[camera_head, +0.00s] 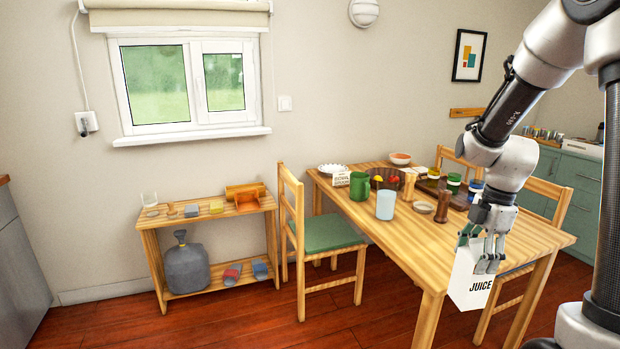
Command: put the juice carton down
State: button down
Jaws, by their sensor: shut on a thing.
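The juice carton (468,284) is a white box with the word JUICE on its lower side. My gripper (482,258) points down at the right and is shut on the carton's upper part. In the picture the carton overlaps the right front part of the wooden table (432,262). I cannot tell whether it touches the table or hangs above or in front of it. My fingers hide part of the carton's top.
A green mug (359,186), a pale blue cup (386,205), a fruit basket and several jars stand on the table's far half. The table's near left part is bare. A chair (330,232) stands at its left. A low shelf (205,216) holds small items.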

jog(key=w+a+f+m, duration=0.4)
jog(key=f+m, duration=0.2)
jog(key=m, duration=0.3)
jog(key=w+a+f+m+t+h, duration=0.1)
jog(key=w+a+f+m, duration=0.4)
jog(key=m, duration=0.5)
jog(key=shift+w+f+t, duration=0.3)
jog(key=shift+f, duration=0.6)
jog(key=shift+a, duration=0.1)
